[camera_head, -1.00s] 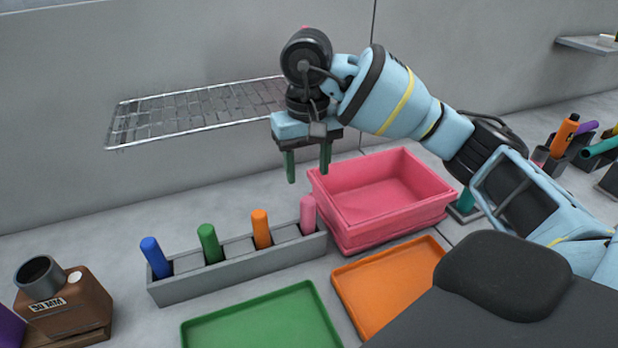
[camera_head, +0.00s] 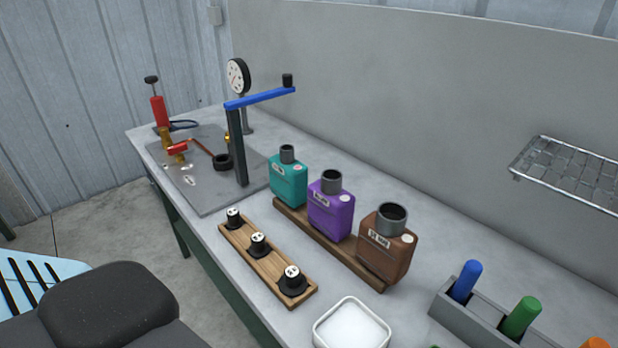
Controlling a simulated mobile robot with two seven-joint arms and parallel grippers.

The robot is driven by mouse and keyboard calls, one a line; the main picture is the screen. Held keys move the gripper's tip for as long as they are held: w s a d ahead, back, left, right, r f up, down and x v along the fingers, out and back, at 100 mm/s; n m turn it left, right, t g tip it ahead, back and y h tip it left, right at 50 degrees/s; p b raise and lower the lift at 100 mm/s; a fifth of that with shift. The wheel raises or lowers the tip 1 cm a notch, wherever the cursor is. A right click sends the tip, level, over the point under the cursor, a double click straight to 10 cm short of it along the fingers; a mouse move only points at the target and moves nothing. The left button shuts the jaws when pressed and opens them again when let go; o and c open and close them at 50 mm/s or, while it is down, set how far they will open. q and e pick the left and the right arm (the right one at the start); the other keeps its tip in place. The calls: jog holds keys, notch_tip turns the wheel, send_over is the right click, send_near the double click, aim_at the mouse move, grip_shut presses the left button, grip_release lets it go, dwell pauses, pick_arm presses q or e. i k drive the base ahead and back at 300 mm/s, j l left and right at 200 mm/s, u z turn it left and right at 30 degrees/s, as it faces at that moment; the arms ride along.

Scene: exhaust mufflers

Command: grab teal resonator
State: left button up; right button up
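The teal resonator (camera_head: 288,180) is a boxy teal body with a dark round neck on top and a pale label. It stands upright at the far end of a wooden rail (camera_head: 345,258), beyond a purple resonator (camera_head: 331,210) and a brown one (camera_head: 386,247). Nothing is touching it from my side.
A blue-armed stand (camera_head: 238,147) and a dial gauge (camera_head: 238,76) rise close behind the teal resonator. A wooden strip with several black plugs (camera_head: 258,243) lies in front. A white dish (camera_head: 351,326), a peg rack (camera_head: 470,321) and a wire shelf (camera_head: 570,172) are to the right.

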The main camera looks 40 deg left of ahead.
aim_at(288, 176)
jog(key=k, duration=1)
